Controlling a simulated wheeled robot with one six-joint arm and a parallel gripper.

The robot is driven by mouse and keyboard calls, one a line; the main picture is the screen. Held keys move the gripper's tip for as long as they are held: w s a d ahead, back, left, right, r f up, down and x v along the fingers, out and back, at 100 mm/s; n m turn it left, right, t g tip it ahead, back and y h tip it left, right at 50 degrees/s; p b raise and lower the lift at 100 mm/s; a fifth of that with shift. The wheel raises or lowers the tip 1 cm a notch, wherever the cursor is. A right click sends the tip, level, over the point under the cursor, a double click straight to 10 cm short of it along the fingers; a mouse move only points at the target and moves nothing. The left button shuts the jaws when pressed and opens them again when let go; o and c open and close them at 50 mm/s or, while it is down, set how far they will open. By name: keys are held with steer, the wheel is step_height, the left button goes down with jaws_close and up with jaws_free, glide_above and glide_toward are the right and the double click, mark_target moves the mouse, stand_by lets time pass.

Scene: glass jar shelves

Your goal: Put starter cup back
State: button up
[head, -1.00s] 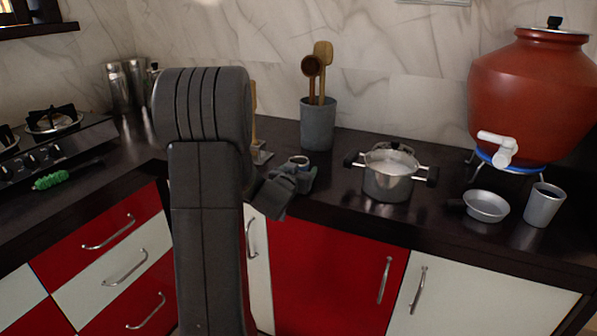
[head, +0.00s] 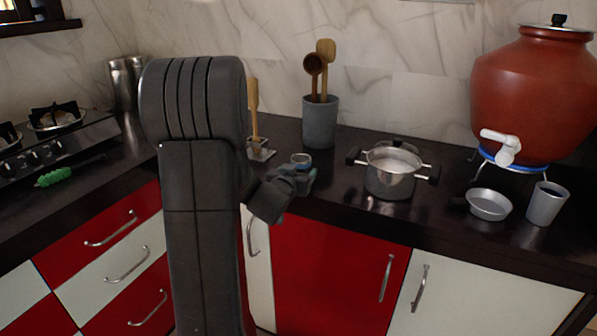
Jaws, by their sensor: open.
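A small grey-blue cup (head: 301,160) stands on the dark counter, left of the pot. My gripper (head: 305,177) is just in front of it and hides its lower part. The jaws are open; I cannot tell whether they touch the cup or are around it. A steel pot (head: 391,182) with two dark handles holds something white. Its lid (head: 398,143) is tilted up behind the rim, partly hidden.
A grey holder (head: 319,124) with wooden spoons stands behind the cup. A shallow pan (head: 489,205), a steel tumbler (head: 546,205) and a red clay water pot (head: 532,95) are at the right. A small stand (head: 262,152) with a wooden spatula is left of the cup.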

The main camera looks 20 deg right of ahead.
steer(key=shift+v, duration=2.4)
steer(key=shift+s, duration=0.1)
